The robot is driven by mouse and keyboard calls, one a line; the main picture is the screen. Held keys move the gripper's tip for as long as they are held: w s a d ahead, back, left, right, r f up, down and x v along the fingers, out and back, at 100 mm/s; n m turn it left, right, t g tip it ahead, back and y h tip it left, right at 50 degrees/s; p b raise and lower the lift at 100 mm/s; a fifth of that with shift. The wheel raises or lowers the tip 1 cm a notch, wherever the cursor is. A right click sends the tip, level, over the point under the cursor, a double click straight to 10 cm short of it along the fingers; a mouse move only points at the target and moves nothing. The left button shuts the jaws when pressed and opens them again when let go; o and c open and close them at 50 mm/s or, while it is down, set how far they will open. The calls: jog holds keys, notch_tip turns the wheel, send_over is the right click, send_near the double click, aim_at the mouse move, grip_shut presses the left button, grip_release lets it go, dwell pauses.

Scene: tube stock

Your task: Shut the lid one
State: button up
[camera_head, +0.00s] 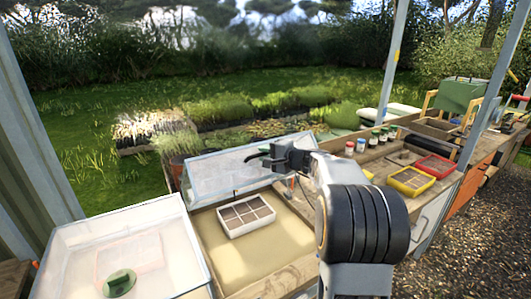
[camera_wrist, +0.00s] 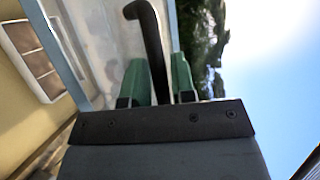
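A clear-paned lid (camera_head: 225,170) with a pale frame stands tilted up at the back of a sandy bed (camera_head: 262,245). Its black handle (camera_head: 254,157) sticks out near the lid's upper right. My gripper (camera_head: 272,157) is at this handle. In the wrist view the bent black handle (camera_wrist: 151,35) passes between my two green fingertips (camera_wrist: 158,82), which look closed on it. The lid's pane and edge (camera_wrist: 62,45) are at the left there. A second clear lid (camera_head: 72,226) lies over the left bed.
A white sectioned tray (camera_head: 246,214) sits in the sandy bed below the raised lid. A green round thing (camera_head: 119,282) shows under the left lid. Yellow (camera_head: 411,181) and red (camera_head: 434,166) trays and several jars stand on the bench at right. A post (camera_head: 394,62) rises behind.

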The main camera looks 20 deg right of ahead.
jog(key=shift+c, duration=0.2)
grip_shut()
jog(key=shift+f, duration=0.15)
